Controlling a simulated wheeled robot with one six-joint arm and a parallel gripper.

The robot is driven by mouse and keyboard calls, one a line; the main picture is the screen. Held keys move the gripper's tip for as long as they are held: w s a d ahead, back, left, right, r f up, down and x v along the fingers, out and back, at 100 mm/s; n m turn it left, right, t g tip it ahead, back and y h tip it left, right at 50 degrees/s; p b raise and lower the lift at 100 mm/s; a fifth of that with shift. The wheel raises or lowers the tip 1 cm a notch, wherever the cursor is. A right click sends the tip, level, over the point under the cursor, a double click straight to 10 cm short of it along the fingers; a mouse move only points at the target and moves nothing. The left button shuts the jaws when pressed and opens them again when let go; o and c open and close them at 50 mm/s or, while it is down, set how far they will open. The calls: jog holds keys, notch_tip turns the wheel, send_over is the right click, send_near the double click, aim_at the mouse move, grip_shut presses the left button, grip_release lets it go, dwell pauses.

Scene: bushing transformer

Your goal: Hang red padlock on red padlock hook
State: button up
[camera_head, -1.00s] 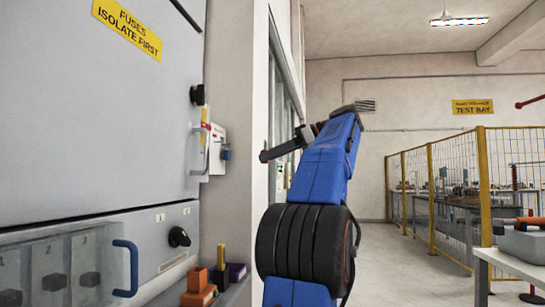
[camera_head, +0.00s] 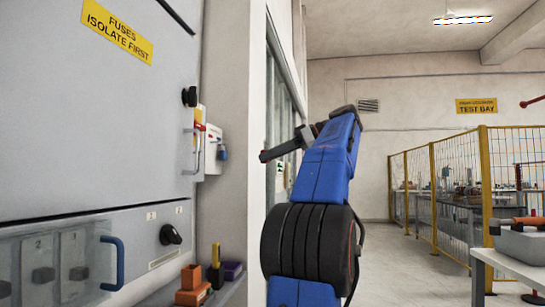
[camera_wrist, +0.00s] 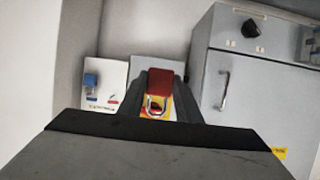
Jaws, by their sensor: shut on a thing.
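The red padlock (camera_wrist: 158,83) is held between the fingers of my gripper (camera_wrist: 158,88) in the wrist view. Its shackle points down in that picture, which looks upside down compared with the head view. Behind it is a pale panel with a yellow and red patch. In the head view my gripper (camera_head: 268,155) is a dark shape pointing left, apart from the cabinet in the picture; the padlock cannot be made out there. A small red part (camera_head: 200,127) shows on the wall box. I cannot tell whether it is the red hook.
A blue padlock (camera_head: 223,153) hangs on the white wall box (camera_head: 213,164), also seen in the wrist view (camera_wrist: 91,81). The grey cabinet (camera_head: 90,110) has a protruding door handle (camera_head: 195,152). Small coloured blocks (camera_head: 192,285) stand below. Yellow-framed fencing (camera_head: 450,195) is at right.

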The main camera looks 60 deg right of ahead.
jog(key=shift+s+d, duration=0.1)
jog(key=shift+s, duration=0.15)
